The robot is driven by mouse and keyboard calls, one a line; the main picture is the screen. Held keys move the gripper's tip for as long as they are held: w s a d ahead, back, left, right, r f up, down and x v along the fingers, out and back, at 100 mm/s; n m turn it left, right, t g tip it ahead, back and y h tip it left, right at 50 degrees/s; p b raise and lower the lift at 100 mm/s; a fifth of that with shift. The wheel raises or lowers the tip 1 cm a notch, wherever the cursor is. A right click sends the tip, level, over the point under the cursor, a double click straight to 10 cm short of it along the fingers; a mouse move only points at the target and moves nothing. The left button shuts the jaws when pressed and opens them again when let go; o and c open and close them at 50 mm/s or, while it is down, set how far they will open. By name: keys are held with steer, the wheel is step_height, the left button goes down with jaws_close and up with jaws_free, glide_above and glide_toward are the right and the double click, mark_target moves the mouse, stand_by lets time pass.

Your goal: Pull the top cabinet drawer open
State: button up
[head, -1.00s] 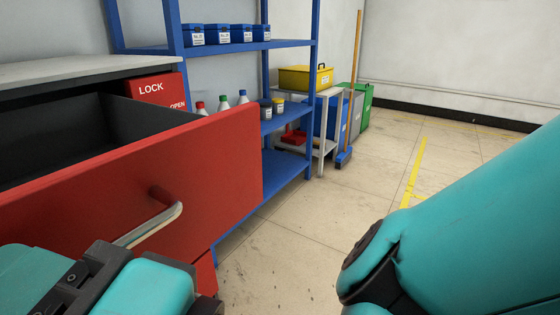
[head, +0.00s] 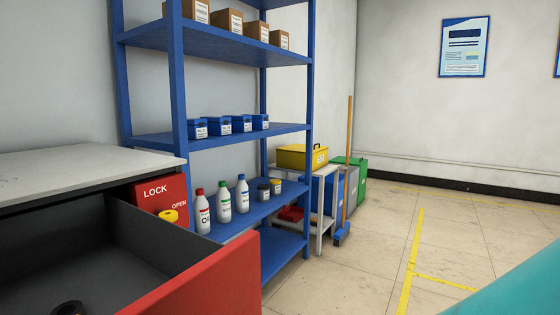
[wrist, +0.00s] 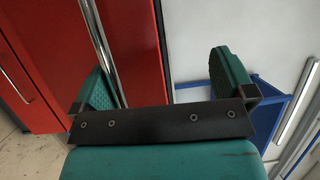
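The top cabinet drawer (head: 215,285) stands open in the head view. Its red front is cut by the lower picture edge, and its dark grey interior shows. The drawer's handle is outside the head view. In the wrist view a red drawer front (wrist: 135,45) fills the left half, with a long silver bar handle (wrist: 98,35) across it. My gripper (wrist: 160,68) is open. The bar runs just inside its left finger, and the right finger is well apart from it. Whether the left finger touches the bar I cannot tell.
A red lock panel (head: 158,193) with a yellow knob is beside the drawer, under the grey cabinet top (head: 80,165). A blue shelf rack (head: 225,140) holds bottles and boxes. A broom (head: 347,170) stands farther back. Floor at right is clear. A dark round object (head: 68,308) shows in the drawer.

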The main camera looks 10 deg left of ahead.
step_height(320, 180, up, 17)
steer(key=y+p, duration=0.1)
steer(key=p, duration=0.7)
steer(key=shift+w+a+f, duration=0.15)
steer(key=shift+a, duration=0.2)
steer(key=shift+d, duration=0.3)
steer(key=shift+c, duration=0.9)
steer(key=c, duration=0.7)
steer(key=shift+o, duration=0.2)
steer(key=w+d+f+n+t+h, duration=0.1)
steer(key=w+d+f+n+h, duration=0.2)
steer(key=w+d+f+h, duration=0.3)
steer(key=w+d+f+n+t+h, duration=0.1)
steer(key=w+d+f+n+h, duration=0.2)
steer(key=w+d, duration=0.4)
steer(key=s+d+f+g+h, duration=0.1)
steer(key=d+f+h, duration=0.2)
steer(key=d, duration=0.7)
steer(key=s+d+f+h, duration=0.1)
steer(key=d+f+h, duration=0.25)
steer(key=d, duration=0.55)
step_height(320, 180, up, 17)
steer(key=p, duration=1.6)
steer(key=shift+r, duration=0.15)
